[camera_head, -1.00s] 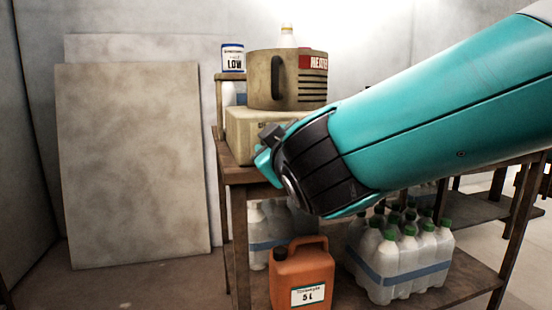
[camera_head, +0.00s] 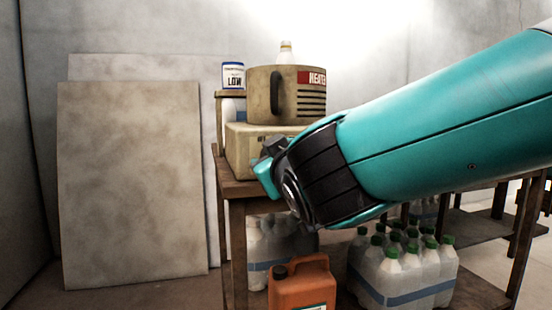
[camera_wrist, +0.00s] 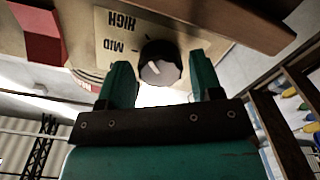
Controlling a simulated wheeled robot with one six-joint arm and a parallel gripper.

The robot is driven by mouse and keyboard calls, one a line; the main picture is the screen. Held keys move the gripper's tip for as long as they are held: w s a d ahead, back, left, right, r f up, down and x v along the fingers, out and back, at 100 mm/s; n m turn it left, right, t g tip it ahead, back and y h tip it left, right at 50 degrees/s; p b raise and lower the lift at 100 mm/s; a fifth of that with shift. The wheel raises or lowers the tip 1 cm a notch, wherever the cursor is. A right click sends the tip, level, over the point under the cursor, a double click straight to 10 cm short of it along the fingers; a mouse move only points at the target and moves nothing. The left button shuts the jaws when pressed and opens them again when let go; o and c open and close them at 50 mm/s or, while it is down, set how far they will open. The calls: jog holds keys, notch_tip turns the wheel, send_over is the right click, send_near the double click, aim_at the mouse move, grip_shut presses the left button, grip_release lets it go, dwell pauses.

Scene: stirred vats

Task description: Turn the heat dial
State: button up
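The heat dial (camera_wrist: 160,64) is a dark round knob with a grey face and a pale pointer line. It sits on a beige plate (camera_wrist: 105,45) marked HIGH and MID, which appear upside down in the wrist view. My gripper (camera_wrist: 160,60) is open, with one teal finger on each side of the dial; I cannot tell whether either touches it. In the head view my gripper (camera_head: 268,163) is at the front of the beige heater base (camera_head: 238,140). The dial is hidden there behind my gripper and wrist. A tan vat (camera_head: 262,95) with a red HEATER label stands on the base.
A wooden table (camera_head: 238,190) carries the base. Below are an orange canister (camera_head: 300,285) and bottles with green caps (camera_head: 405,270). Pale panels (camera_head: 130,180) lean at left.

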jog(key=shift+o, duration=0.5)
jog(key=shift+s, duration=0.1)
jog(key=v, duration=1.7)
jog(key=shift+s+r, duration=0.1)
jog(key=shift+r, duration=0.05)
